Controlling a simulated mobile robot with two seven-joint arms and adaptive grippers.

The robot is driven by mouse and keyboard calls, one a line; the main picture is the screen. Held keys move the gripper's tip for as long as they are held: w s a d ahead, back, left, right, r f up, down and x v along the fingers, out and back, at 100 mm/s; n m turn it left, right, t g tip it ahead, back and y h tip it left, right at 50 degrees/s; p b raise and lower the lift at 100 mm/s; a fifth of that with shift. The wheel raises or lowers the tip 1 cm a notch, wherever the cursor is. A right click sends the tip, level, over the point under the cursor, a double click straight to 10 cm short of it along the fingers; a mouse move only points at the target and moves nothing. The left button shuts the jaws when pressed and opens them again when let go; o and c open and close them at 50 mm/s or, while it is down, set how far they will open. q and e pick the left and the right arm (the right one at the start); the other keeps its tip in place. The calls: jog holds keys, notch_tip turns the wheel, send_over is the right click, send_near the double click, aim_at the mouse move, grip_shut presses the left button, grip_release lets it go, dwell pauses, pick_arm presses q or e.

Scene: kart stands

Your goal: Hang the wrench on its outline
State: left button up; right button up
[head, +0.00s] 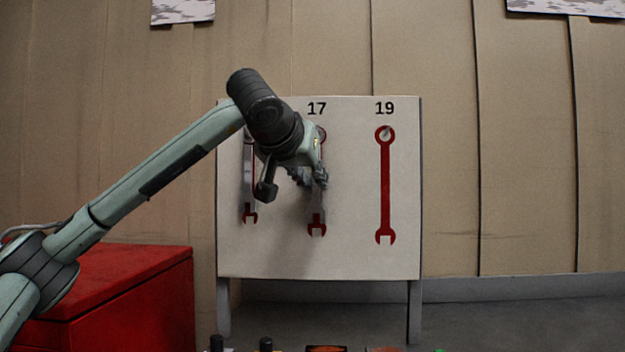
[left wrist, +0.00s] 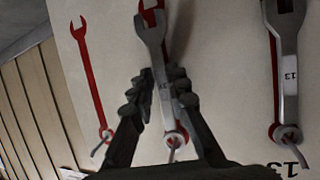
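The wrench is grey metal. In the left wrist view the wrench (left wrist: 152,36) lies between my left fingers, over the middle outline with its open jaw at the top of that view. My left gripper (left wrist: 158,84) looks closed on its shaft. The ring end is at the peg (left wrist: 174,142); I cannot tell if it is fully on it. The red middle outline (left wrist: 183,52) shows beside the wrench. In the head view my left gripper (head: 309,178) is in front of the middle outline (head: 316,229), under 17, hiding most of the wrench. My right gripper is out of view.
The white board (head: 350,260) stands on two legs. A wrench marked 13 (left wrist: 287,75) hangs on the left outline. The right outline (head: 385,190), under 19, is bare with a peg at its ring. A red cabinet (head: 130,300) stands at the lower left.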

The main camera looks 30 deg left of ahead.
pick_arm(q)
jog(key=o, duration=0.4)
jog(key=v, duration=1.2)
